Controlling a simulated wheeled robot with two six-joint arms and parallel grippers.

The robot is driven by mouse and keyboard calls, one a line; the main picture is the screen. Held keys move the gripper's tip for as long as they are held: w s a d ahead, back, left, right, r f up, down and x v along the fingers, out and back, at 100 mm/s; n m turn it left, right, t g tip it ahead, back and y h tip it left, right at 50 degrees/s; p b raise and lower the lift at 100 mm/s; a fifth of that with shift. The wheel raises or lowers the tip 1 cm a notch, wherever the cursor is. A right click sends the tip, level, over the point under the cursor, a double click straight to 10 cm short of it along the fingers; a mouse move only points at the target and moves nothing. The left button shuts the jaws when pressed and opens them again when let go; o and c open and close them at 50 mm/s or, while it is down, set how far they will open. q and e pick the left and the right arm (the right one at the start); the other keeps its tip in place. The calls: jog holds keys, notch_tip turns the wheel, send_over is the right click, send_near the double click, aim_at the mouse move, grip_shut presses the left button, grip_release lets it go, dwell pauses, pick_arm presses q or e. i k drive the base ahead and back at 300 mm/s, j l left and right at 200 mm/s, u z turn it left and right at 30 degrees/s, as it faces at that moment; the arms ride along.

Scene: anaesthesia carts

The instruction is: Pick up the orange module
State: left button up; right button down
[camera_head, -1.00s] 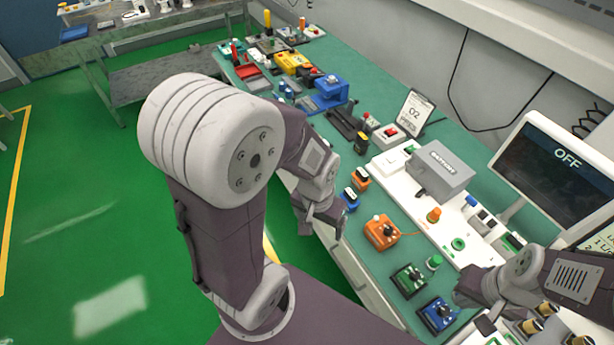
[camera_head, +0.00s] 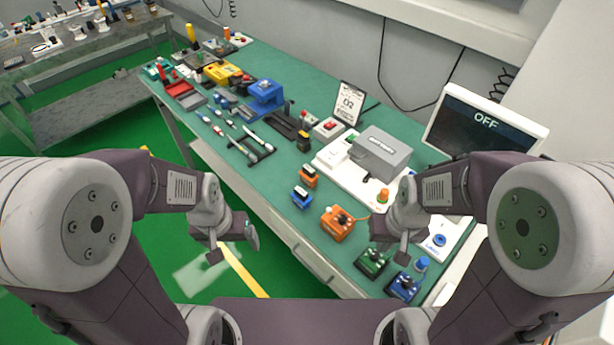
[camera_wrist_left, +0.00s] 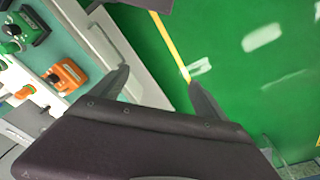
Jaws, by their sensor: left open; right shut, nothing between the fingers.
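An orange module (camera_head: 337,222) with knobs on top sits on the green bench top, near its front edge. A smaller orange block (camera_head: 309,176) stands behind it, beside a small blue block (camera_head: 301,196). An orange module also shows at the left of the left wrist view (camera_wrist_left: 68,75). My left gripper (camera_head: 234,247) is open and empty, in front of the bench and left of the orange module. Its spread fingers show in the left wrist view (camera_wrist_left: 158,78) with green floor between them. My right gripper (camera_head: 405,242) is shut and empty, right of the orange module.
Green (camera_head: 372,262) and blue (camera_head: 404,286) modules stand right of the orange one. A white board with a grey box (camera_head: 380,152) lies behind, near a monitor (camera_head: 483,122). Tools and trays fill the bench's far left.

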aim_at(308, 175)
jog(key=i+j+z, duration=0.2)
jog(key=z, duration=0.2)
jog(key=i+j+z, duration=0.15)
jog(key=j+z, duration=0.25)
jog(key=i+j+z, duration=0.15)
jog(key=j+z, duration=1.1)
jog(key=j, duration=0.1)
